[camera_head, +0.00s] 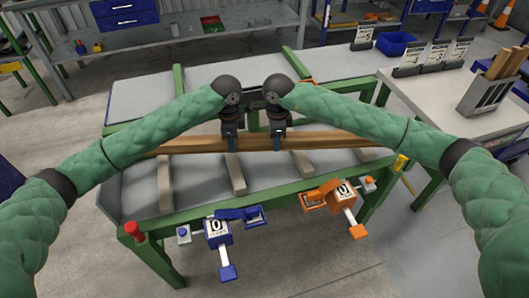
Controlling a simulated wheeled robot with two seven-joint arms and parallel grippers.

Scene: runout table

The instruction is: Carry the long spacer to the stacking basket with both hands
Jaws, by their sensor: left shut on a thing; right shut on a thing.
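The long spacer (325,140) is a brown wooden bar lying level from left to right above the grey runout table (285,193) with its green frame. My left gripper (232,146) is shut on the spacer a little left of its middle. My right gripper (277,144) is shut on it close beside the left one. My forearms cover parts of the spacer near both ends. I cannot tell whether the spacer touches the short wooden supports (234,174) under it. A grey holder with upright wooden pieces (487,95) stands on the side table at the right; I cannot tell whether it is the stacking basket.
A blue device (217,232) and an orange device (343,195) sit at the table's front edge. A red knob (134,231) is at the front left corner. The side table (430,100) carries several cards. A grey workbench (170,32) stands behind.

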